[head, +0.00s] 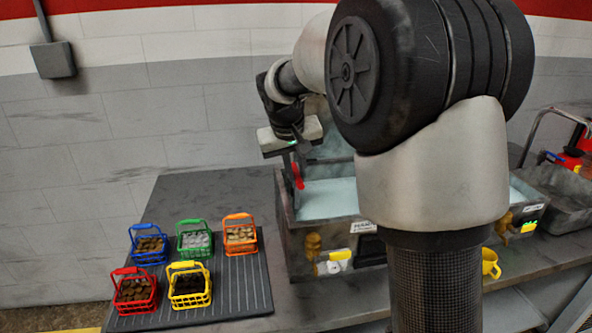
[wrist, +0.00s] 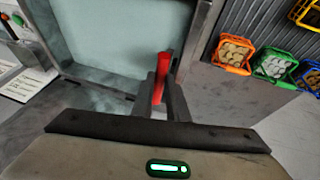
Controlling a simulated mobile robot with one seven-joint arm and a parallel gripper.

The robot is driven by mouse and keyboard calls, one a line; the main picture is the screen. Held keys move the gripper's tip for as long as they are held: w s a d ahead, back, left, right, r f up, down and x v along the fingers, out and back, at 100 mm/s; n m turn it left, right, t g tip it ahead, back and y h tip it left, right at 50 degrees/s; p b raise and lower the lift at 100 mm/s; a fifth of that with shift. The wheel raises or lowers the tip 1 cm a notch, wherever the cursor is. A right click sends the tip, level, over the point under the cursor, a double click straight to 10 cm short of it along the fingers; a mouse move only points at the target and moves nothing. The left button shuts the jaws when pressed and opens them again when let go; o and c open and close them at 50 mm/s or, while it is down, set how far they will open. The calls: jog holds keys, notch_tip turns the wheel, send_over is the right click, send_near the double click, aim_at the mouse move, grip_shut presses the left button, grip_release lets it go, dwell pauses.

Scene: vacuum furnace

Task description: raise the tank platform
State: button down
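The tank (head: 325,198) is an open grey metal basin of pale blue liquid on the table; its left edge carries a red handle (head: 298,176). My gripper (head: 296,172) is at this handle, above the tank's left side. In the wrist view the red handle (wrist: 161,78) stands between the two dark fingers (wrist: 161,100), which close in on both its sides. The pale liquid (wrist: 120,35) fills the tank beside it. I cannot make out a separate platform under the liquid. My arm hides the tank's middle and part of its right side.
Several small baskets, among them a red one (head: 135,292) and an orange one (head: 240,235), stand on a ribbed dark mat (head: 228,293) left of the tank. A yellow mug (head: 490,263) and a grey tray (head: 562,197) are at the right. The back-left tabletop (head: 190,190) is clear.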

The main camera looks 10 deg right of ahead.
jog(key=shift+r, duration=0.1)
notch_tip(320, 180, up, 11)
jog(key=p, duration=0.7)
jog(key=shift+w, duration=0.15)
jog(key=shift+r, duration=0.15)
jog(key=c, duration=1.7)
grip_release()
jog(key=shift+f, duration=0.2)
jog(key=v, duration=1.7)
jog(key=shift+r+p, duration=0.25)
jog(key=shift+p, duration=0.05)
jog(key=shift+s, duration=0.25)
